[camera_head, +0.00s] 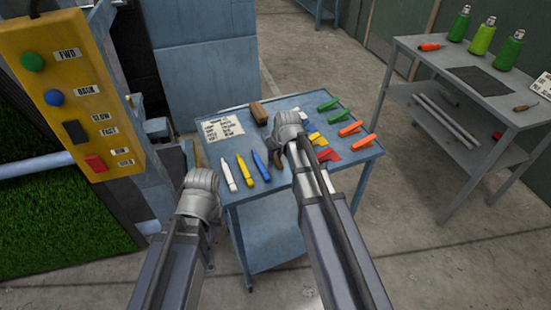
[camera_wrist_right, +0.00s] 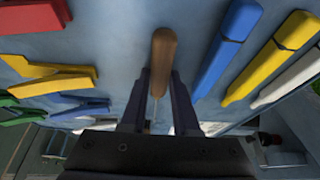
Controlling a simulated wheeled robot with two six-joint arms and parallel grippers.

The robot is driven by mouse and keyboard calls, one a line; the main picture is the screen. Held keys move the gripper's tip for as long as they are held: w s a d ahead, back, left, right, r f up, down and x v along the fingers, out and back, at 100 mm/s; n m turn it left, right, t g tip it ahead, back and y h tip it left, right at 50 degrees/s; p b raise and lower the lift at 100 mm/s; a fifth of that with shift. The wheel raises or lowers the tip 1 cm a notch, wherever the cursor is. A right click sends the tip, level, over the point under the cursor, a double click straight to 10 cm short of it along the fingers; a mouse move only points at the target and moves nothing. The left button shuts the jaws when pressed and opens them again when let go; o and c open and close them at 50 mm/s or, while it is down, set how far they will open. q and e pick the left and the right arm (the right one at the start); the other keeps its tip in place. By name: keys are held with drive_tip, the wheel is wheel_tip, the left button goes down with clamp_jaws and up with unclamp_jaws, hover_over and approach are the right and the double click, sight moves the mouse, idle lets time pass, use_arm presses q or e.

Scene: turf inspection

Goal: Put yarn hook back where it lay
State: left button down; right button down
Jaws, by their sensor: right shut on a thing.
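The yarn hook (camera_wrist_right: 163,55) has a rounded wooden handle and shows in the right wrist view, pointing away from the wrist. My right gripper (camera_wrist_right: 160,92) is shut on it, with one dark finger on each side. In the head view my right gripper (camera_head: 279,155) is over the blue cart's top (camera_head: 238,197), right of the blue marker (camera_head: 260,165). The hook is mostly hidden there by the wrist. I cannot tell whether it touches the cart. My left gripper (camera_head: 196,168) is left of the cart; its fingers are not clear.
White (camera_head: 228,173) and yellow (camera_head: 244,170) markers lie left of the blue one. Several coloured clips, including an orange one (camera_head: 363,143), lie at right. A brown block (camera_head: 258,113) and a paper (camera_head: 220,128) lie at the back. A control box (camera_head: 70,90) stands left.

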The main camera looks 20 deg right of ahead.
drive_tip(key=shift+f, duration=0.1)
drive_tip(key=c, duration=0.7)
unclamp_jaws()
drive_tip(key=shift+o, duration=0.2)
drive_tip(key=shift+r, duration=0.2)
drive_tip(key=a+p+v, duration=0.1)
drive_tip(key=p+v, duration=1)
drive_tip(key=v, duration=0.1)
drive_tip(key=s+a+n+g+h, duration=0.1)
drive_tip(key=s+a+g, duration=0.1)
drive_tip(key=s+a, duration=0.4)
drive_tip(key=s+a+f+n+g+h, duration=0.1)
drive_tip(key=s+a+g, duration=0.2)
drive_tip(key=s+a, duration=0.4)
drive_tip(key=s, duration=0.6)
drive_tip(key=shift+s+f, duration=0.25)
drive_tip(key=shift+f, duration=0.05)
